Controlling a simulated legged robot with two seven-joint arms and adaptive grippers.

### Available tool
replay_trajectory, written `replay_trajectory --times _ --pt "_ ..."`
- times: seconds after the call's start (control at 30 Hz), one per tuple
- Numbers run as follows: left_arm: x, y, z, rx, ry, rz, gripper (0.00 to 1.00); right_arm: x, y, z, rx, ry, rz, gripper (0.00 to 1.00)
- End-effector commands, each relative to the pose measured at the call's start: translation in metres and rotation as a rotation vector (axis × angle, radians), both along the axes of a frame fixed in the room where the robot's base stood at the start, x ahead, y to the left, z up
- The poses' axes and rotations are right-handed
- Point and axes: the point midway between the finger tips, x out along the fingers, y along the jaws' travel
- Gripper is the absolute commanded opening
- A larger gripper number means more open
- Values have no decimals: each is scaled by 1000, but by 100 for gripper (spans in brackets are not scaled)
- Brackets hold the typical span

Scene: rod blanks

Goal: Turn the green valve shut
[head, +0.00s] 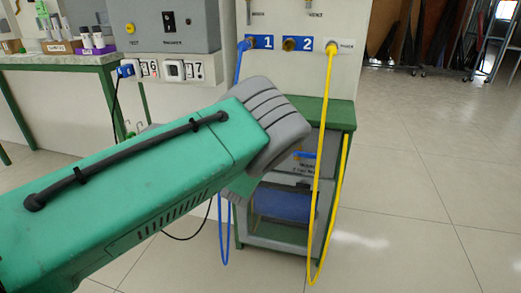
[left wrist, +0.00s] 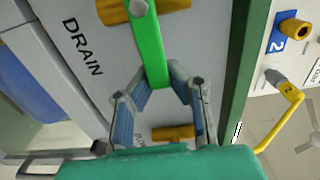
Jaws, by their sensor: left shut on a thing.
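The green valve's lever (left wrist: 149,45) shows in the left wrist view, running down from a brass valve body (left wrist: 172,5) on a grey panel beside the word DRAIN. My left gripper (left wrist: 157,78) is shut on the free end of this lever, one finger on each side. In the head view my own green and grey left arm covers the green valve, and the fingers are hidden there. My right gripper is not in view.
A second brass fitting (left wrist: 173,133) sits below the lever end. In the head view a yellow hose (head: 330,120) and a blue hose (head: 223,235) hang by the green-framed cabinet (head: 335,112). A side table (head: 60,60) stands left. The floor (head: 430,190) at right is clear.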

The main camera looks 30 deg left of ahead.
Motion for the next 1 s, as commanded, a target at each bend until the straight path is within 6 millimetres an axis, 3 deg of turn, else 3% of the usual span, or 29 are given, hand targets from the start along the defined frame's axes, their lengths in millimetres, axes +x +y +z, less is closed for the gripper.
replay_trajectory --times 0.03,0.6,0.63,0.7,1.0 --pt "-5 1 -10 6 20 6 0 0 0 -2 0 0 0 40" --pt "-5 1 -11 34 27 6 0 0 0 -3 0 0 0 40" --pt "-5 1 -11 34 27 6 16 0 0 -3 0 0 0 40" --pt "-4 1 -11 34 26 5 36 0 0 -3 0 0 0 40" --pt "-3 0 -6 35 17 2 36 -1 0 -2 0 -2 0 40"
